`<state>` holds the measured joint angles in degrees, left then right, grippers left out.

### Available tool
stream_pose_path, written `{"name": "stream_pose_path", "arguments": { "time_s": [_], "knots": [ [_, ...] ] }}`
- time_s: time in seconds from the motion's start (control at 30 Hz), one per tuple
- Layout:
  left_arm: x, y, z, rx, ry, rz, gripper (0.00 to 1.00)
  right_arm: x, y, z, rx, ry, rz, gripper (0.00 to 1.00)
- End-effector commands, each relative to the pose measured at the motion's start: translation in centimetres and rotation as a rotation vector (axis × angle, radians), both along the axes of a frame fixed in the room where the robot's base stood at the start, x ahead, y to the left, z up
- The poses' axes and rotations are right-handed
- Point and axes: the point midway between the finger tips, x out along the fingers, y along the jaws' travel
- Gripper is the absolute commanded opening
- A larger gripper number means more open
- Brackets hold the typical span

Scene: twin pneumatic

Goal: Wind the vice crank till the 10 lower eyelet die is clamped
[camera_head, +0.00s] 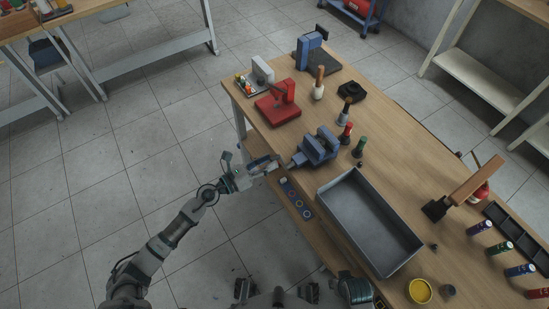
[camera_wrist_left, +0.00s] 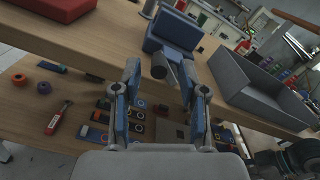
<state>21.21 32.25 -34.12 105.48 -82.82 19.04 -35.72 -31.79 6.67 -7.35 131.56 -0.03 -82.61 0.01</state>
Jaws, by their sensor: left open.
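The blue vice (camera_head: 318,146) stands at the near edge of the wooden bench, and its body also shows in the left wrist view (camera_wrist_left: 173,32). Its grey screw end (camera_wrist_left: 165,70) points toward me; the crank handle is not clear. My left gripper (camera_head: 272,163) is just off the bench edge, in front of the vice. In the left wrist view its open fingers (camera_wrist_left: 160,78) stand on either side of the screw end, with no contact that I can make out. I cannot pick out the 10 lower eyelet die in the vice. My right gripper is not in view.
A grey open bin (camera_head: 368,222) stands right of the vice. A red press (camera_head: 280,105) is to its left. Several coloured-handled tools, including a green one (camera_head: 359,147), stand beside the vice. A lower shelf (camera_wrist_left: 60,90) with small parts lies under the bench edge.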

Motion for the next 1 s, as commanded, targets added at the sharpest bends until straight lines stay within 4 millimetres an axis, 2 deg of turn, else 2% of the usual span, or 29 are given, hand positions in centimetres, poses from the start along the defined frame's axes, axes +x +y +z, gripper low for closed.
{"name": "stream_pose_path", "arguments": {
  "time_s": [0.2,0.4,0.57,1.0],
  "knots": [
    [-3.0,4.1,-0.3,0.003,0.004,0.001,0.42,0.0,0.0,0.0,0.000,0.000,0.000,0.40],
    [-4.6,6.5,-0.3,0.000,0.004,0.001,0.42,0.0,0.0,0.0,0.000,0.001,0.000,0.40],
    [-5.0,7.0,-0.2,0.002,0.001,0.000,0.42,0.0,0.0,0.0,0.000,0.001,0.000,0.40],
    [-4.9,7.0,-0.2,0.000,0.002,0.001,0.42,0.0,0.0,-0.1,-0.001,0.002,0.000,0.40]
  ]
}}
